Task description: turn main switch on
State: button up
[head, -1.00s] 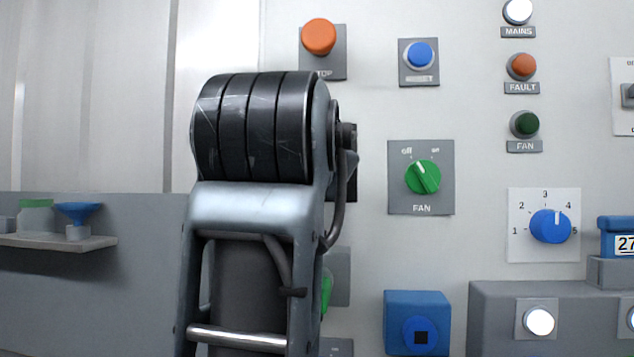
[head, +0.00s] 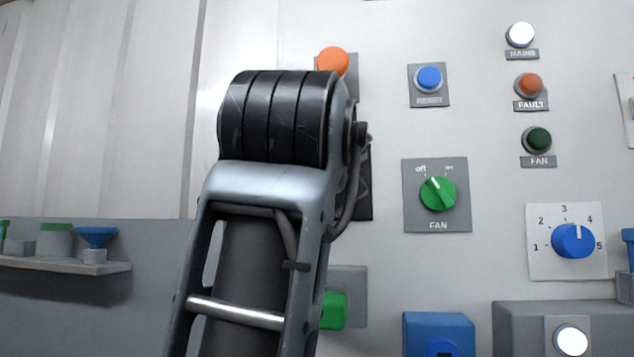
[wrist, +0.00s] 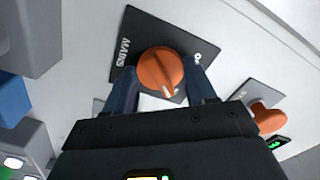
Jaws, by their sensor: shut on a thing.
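The main switch is an orange rotary knob (wrist: 156,66) on a dark plate marked MAINS (wrist: 122,55) in the wrist view. A white pointer line on the knob points toward the lower middle of that view. My gripper (wrist: 162,82) has one blue-grey finger on each side of the knob and is shut on it. In the head view my arm hides the knob and my gripper. Only the right edge of a dark plate (head: 365,188) shows beside my arm there.
An orange stop button (head: 333,61) sits above my arm; an orange button also shows at right in the wrist view (wrist: 268,117). The green fan switch (head: 437,194), blue reset button (head: 429,78) and blue dial (head: 572,241) are to the right. The white mains lamp (head: 520,35) looks bright.

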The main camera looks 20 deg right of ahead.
jog(key=o, duration=1)
jog(key=shift+o, duration=0.2)
jog(key=v, duration=0.7)
jog(key=shift+s+a+b, duration=0.2)
jog(key=shift+s+b, duration=0.1)
jog(key=shift+s, duration=0.05)
